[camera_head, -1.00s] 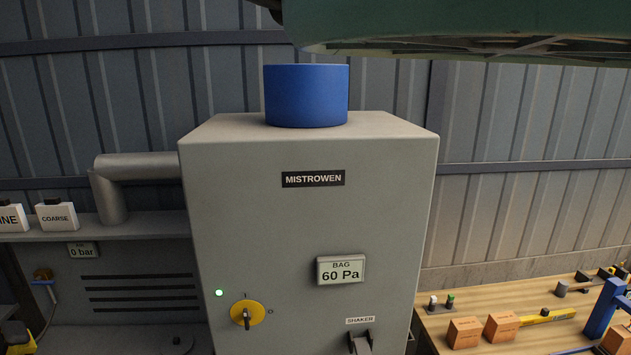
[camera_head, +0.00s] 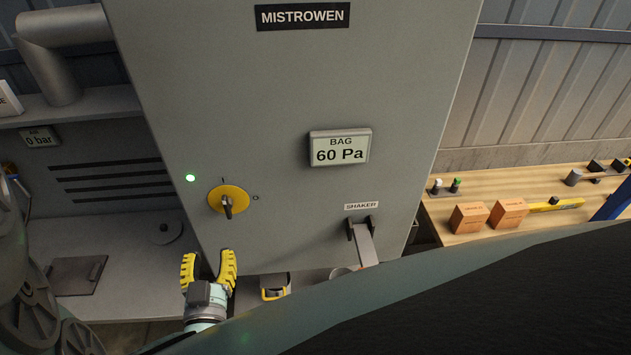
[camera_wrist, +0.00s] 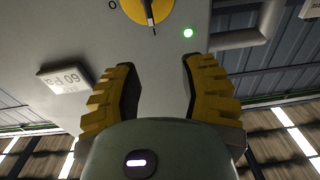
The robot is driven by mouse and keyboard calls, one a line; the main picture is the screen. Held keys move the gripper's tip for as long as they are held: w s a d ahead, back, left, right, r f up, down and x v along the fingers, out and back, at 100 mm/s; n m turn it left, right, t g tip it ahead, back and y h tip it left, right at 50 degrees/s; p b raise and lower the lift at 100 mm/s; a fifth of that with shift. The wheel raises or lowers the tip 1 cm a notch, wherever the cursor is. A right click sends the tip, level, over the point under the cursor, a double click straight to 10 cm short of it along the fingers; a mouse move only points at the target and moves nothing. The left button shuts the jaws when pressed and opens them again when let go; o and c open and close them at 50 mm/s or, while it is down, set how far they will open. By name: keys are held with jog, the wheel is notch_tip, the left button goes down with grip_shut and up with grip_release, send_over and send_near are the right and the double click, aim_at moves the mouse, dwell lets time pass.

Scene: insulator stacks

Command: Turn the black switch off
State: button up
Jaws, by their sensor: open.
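The black switch (camera_head: 227,206) is a rotary handle on a round yellow plate (camera_head: 216,200), on the front of the grey MISTROWEN cabinet (camera_head: 265,105). The handle points roughly up and down, and an "O" mark sits to the right of the plate. A green light (camera_head: 190,178) glows at its upper left. My gripper (camera_head: 207,262) has yellow ridged fingers, is open and empty, and is below the switch. In the wrist view the picture is upside down; the switch (camera_wrist: 149,10) shows at the top edge, beyond the gap between my open fingers (camera_wrist: 160,85).
A BAG display (camera_head: 340,147) reads 60 Pa. A SHAKER lever (camera_head: 364,243) juts out at the lower right of the cabinet. A grey bench (camera_head: 85,215) is at left. A wooden bench (camera_head: 480,185) with orange boxes (camera_head: 469,217) is at right.

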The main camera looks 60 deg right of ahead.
aim_at(226, 209)
jog(key=shift+g, duration=0.5)
jog(key=b+x, duration=0.1)
jog(key=x, duration=0.4)
jog(key=f+b+x, duration=0.1)
jog(key=b+x, duration=0.1)
jog(key=x, duration=0.3)
jog(key=f+b+x, duration=0.1)
jog(key=x, duration=0.5)
jog(key=shift+s+d+f, duration=0.2)
jog(key=shift+s+d, duration=0.1)
jog(key=shift+s, duration=0.1)
jog(key=shift+a, duration=0.1)
grip_shut()
